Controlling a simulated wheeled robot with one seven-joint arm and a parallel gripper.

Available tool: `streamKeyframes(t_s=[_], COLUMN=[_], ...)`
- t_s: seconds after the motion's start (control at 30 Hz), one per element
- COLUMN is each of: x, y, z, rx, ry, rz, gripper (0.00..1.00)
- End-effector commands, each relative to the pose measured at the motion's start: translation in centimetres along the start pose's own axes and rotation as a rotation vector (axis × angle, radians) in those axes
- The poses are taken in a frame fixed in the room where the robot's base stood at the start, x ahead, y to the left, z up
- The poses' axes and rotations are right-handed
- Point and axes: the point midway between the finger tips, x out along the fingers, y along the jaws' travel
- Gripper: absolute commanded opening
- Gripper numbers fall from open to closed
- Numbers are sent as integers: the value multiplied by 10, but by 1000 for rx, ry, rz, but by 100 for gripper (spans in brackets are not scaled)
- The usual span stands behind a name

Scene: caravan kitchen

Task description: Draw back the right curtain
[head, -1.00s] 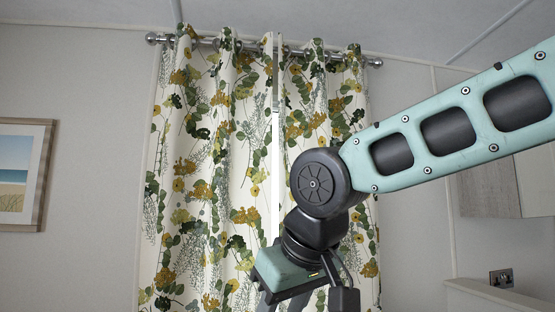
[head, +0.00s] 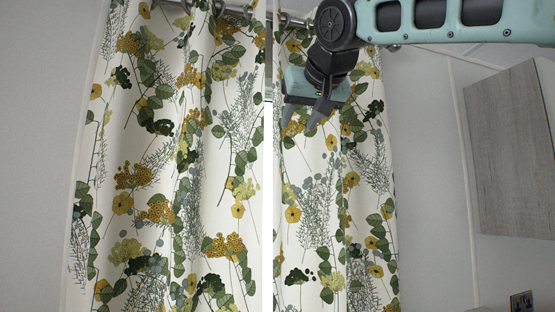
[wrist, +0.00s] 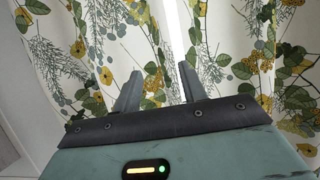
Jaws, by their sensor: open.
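The right curtain (head: 330,215), white with green leaves and yellow flowers, hangs closed on the right of the window in the head view. A narrow bright gap separates its inner edge from the left curtain (head: 170,215). My gripper (head: 299,124) is open, pointing down in front of the upper part of the right curtain, close to its inner edge. In the wrist view my gripper's two fingers (wrist: 160,76) stand apart with curtain fabric and the bright gap beyond them. I cannot tell whether the fingers touch the fabric. My arm hides part of the curtain's top.
The metal curtain rod (head: 292,20) runs along the top, partly behind my arm. A grey wood-look cabinet (head: 513,150) is on the wall at the right. A dark socket plate (head: 521,301) sits below it. Plain wall lies between curtain and cabinet.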

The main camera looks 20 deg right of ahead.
Motion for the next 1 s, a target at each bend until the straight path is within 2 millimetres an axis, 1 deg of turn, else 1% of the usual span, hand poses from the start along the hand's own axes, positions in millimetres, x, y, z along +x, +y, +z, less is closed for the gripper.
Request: streamKeyframes(t_s=[0.03,0.4,0.6,0.7,0.8,1.0], x=[9,86,125,140,151,161], y=[0,0,0,-1,-1,0], z=[0,-2,-1,-1,0,2], rx=[-1,-2,-2,-2,-2,-2], ry=[-6,-7,-6,-5,-5,-4], rz=[2,1,1,0,0,0], gripper=[42,42,42,42,42,42])
